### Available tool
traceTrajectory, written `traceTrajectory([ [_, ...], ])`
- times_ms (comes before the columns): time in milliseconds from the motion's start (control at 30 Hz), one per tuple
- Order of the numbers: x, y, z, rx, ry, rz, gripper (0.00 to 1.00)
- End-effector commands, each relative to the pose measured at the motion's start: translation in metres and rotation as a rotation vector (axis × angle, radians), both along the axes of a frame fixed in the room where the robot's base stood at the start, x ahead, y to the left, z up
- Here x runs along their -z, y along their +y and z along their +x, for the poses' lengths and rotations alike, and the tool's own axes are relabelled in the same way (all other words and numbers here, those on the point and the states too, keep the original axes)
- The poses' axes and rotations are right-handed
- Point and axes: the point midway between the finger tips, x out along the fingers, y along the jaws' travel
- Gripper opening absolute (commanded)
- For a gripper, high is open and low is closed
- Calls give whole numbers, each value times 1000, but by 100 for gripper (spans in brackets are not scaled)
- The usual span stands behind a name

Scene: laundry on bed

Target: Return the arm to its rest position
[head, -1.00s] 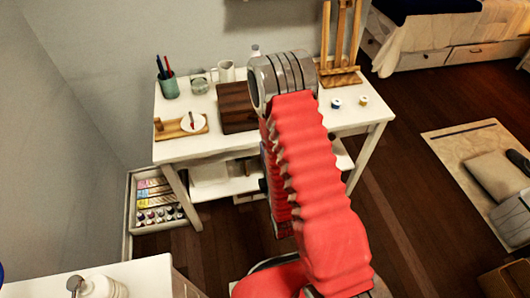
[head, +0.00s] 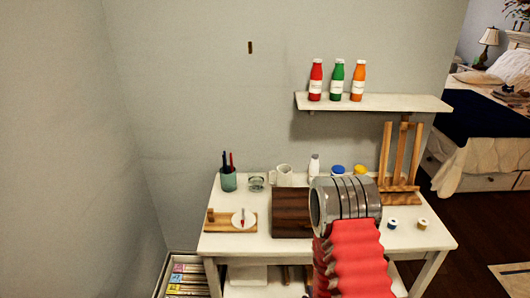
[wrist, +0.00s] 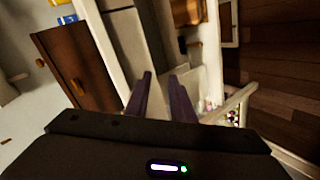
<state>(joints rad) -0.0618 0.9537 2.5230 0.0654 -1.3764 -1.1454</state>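My arm, with a red ribbed sleeve and a grey metal joint, rises at the lower middle right of the head view, in front of a white table (head: 235,243). My gripper is hidden in the head view. In the wrist view my gripper (wrist: 161,84) shows two dark fingers pointing away, apart from each other with a gap between them. Nothing is held between them. Past the fingers are pale surfaces of furniture and a dark brown wooden box (wrist: 75,65) at the left.
On the table are a wooden box (head: 291,213), a pen cup (head: 229,180), a white mug (head: 282,175) and a wooden easel (head: 400,165). A wall shelf (head: 375,102) above holds red, green and orange bottles. A bed (head: 490,150) stands at the right.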

Motion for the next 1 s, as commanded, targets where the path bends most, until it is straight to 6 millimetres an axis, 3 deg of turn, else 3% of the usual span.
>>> traceTrajectory([
  [200,25,1,-18,94,199,133,22],
  [467,29,3,-37,228,400,267,22],
  [733,10,4,-56,385,572,377,22],
  [1000,-30,5,-75,545,701,463,22],
])
